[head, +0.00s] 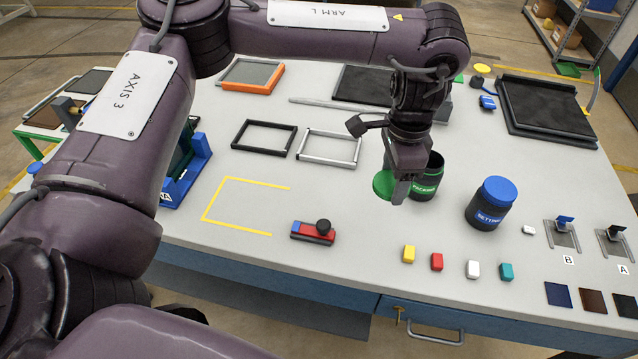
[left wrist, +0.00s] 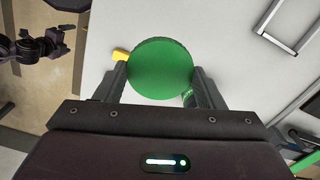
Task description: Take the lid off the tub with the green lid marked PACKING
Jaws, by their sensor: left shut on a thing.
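The tub marked PACKING (head: 427,179) stands upright on the table, dark with a green band, its mouth open and dark inside. Its green lid (head: 383,185) is off it, just left of the tub. My left gripper (head: 399,191) is shut on the lid, partly hiding it and the tub. In the left wrist view the round lid (left wrist: 162,68) sits flat between the two fingers (left wrist: 160,85), one on each side. A bit of the tub's green lettering shows beside the right finger there.
A dark tub with a blue lid (head: 490,203) stands to the right. Small coloured blocks (head: 437,262) line the front, with a red and blue device (head: 313,232) to their left. Two frames (head: 329,147) lie behind. The yellow-marked area (head: 240,205) is clear.

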